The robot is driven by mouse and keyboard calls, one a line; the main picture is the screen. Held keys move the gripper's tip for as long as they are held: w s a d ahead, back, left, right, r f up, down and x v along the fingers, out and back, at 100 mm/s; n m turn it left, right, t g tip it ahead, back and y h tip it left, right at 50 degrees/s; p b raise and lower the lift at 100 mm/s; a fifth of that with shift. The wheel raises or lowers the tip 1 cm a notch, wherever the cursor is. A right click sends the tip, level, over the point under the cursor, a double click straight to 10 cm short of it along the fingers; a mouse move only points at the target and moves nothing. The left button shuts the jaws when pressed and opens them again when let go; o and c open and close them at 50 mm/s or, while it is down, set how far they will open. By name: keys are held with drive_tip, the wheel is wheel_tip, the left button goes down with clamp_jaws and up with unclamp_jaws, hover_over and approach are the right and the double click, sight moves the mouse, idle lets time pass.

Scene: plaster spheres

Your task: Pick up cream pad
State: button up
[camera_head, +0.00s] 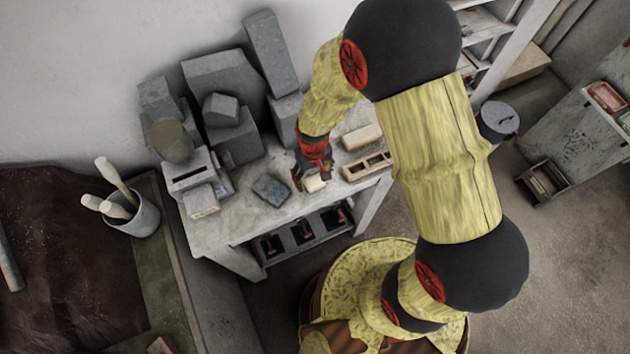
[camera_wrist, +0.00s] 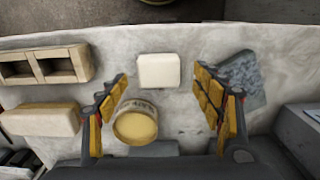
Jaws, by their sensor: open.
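A small cream, rounded-square pad (camera_wrist: 159,71) lies flat on the pale worktop (camera_wrist: 110,50), near its front edge. It also shows in the head view (camera_head: 315,183), partly beside my gripper's fingers. My gripper (camera_head: 309,182) is low over the worktop, pointing down. In the wrist view my gripper (camera_wrist: 161,88) is open and empty, with one finger on either side of the pad's line. The pad lies just ahead of the fingertips and looks untouched.
A round, yellow-topped container (camera_wrist: 135,122) stands between the fingers, close to the left one. A wooden compartment box (camera_wrist: 45,65) and a beige block (camera_wrist: 42,120) are at left. A grey-blue stone block (camera_wrist: 240,78) is close to the right finger. Grey blocks (camera_head: 222,75) crowd the back.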

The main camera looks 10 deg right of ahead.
sight(314, 181)
wheel_tip(314, 181, down, 3)
drive_tip(key=shift+d+f, duration=0.1)
drive_tip(key=shift+f, duration=0.05)
drive_tip(key=shift+c, duration=1.1)
drive_tip(key=c, duration=0.7)
drive_tip(key=shift+c, duration=0.2)
